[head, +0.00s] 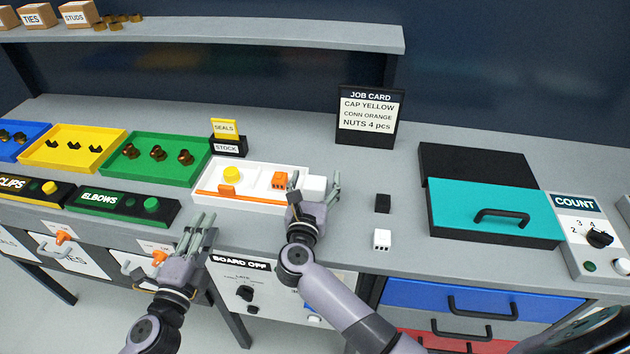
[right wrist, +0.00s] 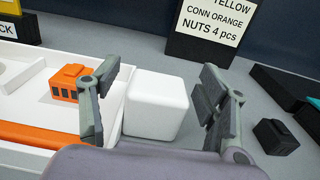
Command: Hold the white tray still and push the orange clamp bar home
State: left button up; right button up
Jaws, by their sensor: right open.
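The white tray (head: 252,182) lies on the grey bench. It holds a yellow cap (head: 232,174) and an orange connector (head: 280,180). The orange clamp bar (head: 243,197) runs along the tray's front side, with an upright tab near its left part. A white block (right wrist: 157,106) stands at the tray's right end. My right gripper (right wrist: 155,112) is open, its fingers on either side of the block; its left finger is close to the tray's right wall. Any contact is unclear. My left gripper (head: 200,232) is open and empty, in front of the bench edge, left of the tray's front.
Green (head: 157,178) and yellow (head: 72,160) parts trays stand to the left. A job card (head: 370,115) stands behind. A black block (head: 383,203) and a small white block (head: 382,239) lie right of my right gripper. A teal-lidded box (head: 490,212) stands farther right.

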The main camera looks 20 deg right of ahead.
pick_arm(q)
jog(key=shift+c, duration=0.3)
pick_arm(e)
jog(key=c, duration=1.4)
pick_arm(q)
jog(key=shift+s+a, duration=0.15)
jog(key=shift+s, duration=0.1)
jog(key=shift+c, duration=0.7)
jog(key=shift+m, duration=0.6)
jog(key=v, duration=0.4)
jog(key=shift+a+r, duration=0.15)
jog(key=c, duration=0.4)
jog(key=shift+s+a+r, duration=0.15)
jog(key=shift+s+a, duration=0.05)
jog(key=shift+s, duration=0.25)
grip_shut()
jog(key=shift+w, duration=0.1)
